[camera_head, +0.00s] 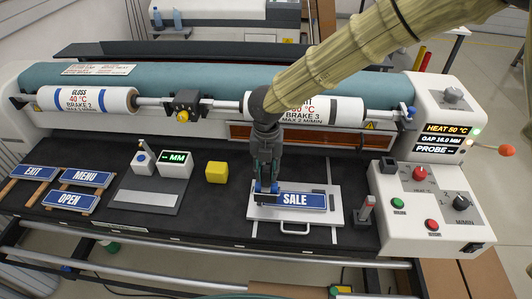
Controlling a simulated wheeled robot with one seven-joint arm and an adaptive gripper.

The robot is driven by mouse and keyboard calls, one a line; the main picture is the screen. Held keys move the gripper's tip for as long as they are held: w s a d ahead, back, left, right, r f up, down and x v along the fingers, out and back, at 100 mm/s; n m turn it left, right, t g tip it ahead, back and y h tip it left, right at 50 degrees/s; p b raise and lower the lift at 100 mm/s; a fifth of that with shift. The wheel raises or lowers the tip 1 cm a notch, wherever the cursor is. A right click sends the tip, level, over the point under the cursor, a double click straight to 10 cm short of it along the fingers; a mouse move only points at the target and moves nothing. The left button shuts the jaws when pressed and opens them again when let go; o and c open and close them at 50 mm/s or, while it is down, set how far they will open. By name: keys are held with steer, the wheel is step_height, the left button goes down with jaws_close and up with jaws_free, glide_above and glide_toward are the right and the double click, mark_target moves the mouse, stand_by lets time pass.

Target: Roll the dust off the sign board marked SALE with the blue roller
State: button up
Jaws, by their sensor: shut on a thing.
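The blue sign board marked SALE (305,200) lies flat on a white-grey plate (320,215) with a handle at its front edge. My gripper (266,181) points down over the left end of the sign. It is shut on a blue tool, which I take to be the blue roller (264,188). The roller is at the left part of the sign, left of the word SALE; I cannot tell whether it touches the sign. My gripper hides much of the roller. Dust on the sign is too small to make out.
Signs marked EXIT (33,173), MENU (84,178) and OPEN (69,200) lie at left. A yellow block (217,172) and a gauge reading MM (174,164) stand left of my gripper. A control panel (430,205) stands at right. The laminator rolls (86,100) run behind.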

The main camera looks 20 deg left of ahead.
steer(key=shift+r+p, duration=1.7)
steer(key=shift+r, duration=0.8)
steer(key=shift+f, duration=0.1)
